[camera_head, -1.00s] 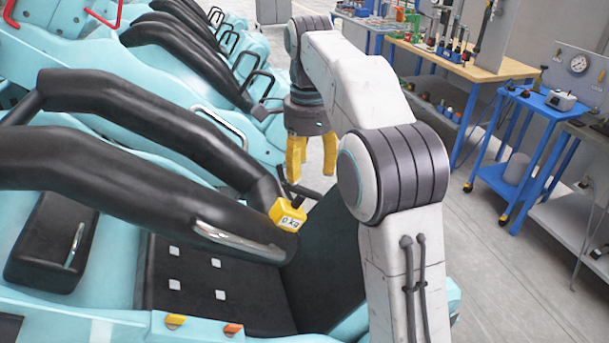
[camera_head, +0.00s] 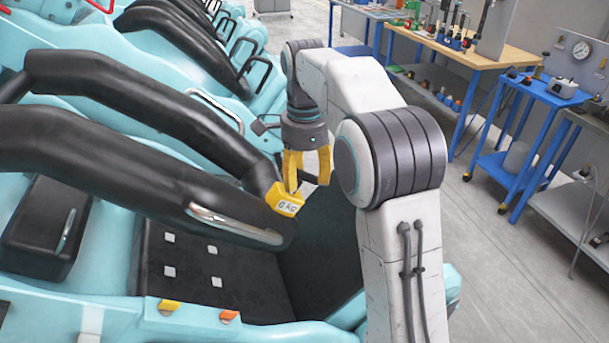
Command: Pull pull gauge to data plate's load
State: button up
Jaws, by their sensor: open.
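My gripper (camera_head: 306,184) has yellow fingers pointing down. It is open, with its fingertips just above and to the right of the gauge. One finger overlaps the gauge's upper part in the picture; I cannot tell whether they touch. I cannot make out a data plate with a load on it.
A second black bar with a metal handle (camera_head: 235,226) lies in front. A teal car shell surrounds the black seat (camera_head: 190,262). A blue cart (camera_head: 545,92) and a wooden-topped workbench (camera_head: 495,65) stand at the right, with clear grey floor before them.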

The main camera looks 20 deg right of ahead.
grip_shut()
dwell(0.6)
